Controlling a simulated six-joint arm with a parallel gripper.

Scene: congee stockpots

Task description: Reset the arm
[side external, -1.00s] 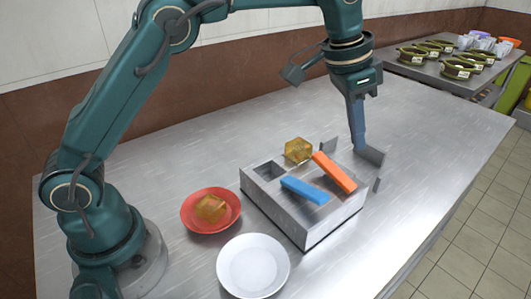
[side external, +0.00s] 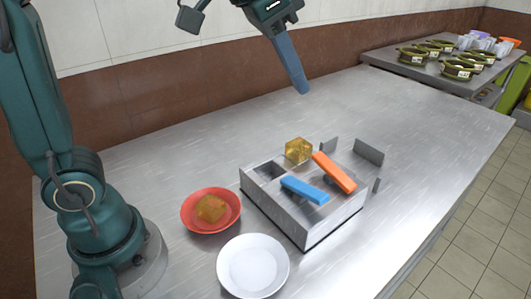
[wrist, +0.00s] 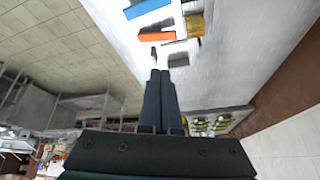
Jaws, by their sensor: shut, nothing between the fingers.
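My gripper (side external: 301,88) hangs in the air above the far part of the table, high over and behind the metal box, touching nothing. Its fingers are shut and empty; they also show pressed together in the wrist view (wrist: 160,74). The steel box (side external: 310,228) stands on the table with an orange bar (side external: 334,172) and a blue bar (side external: 305,190) lying on top. A translucent amber cube (side external: 298,150) sits at the box's back edge. Another amber cube (side external: 211,208) lies in a red bowl (side external: 190,222). A white bowl (side external: 253,265) is empty.
The steel table (side external: 420,120) is bare at the back and right. Upright metal plates (side external: 369,152) stand at the box's far side. A second table (side external: 400,66) at the back right holds several green pots (side external: 457,69). A brown wall band (side external: 130,95) runs behind.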

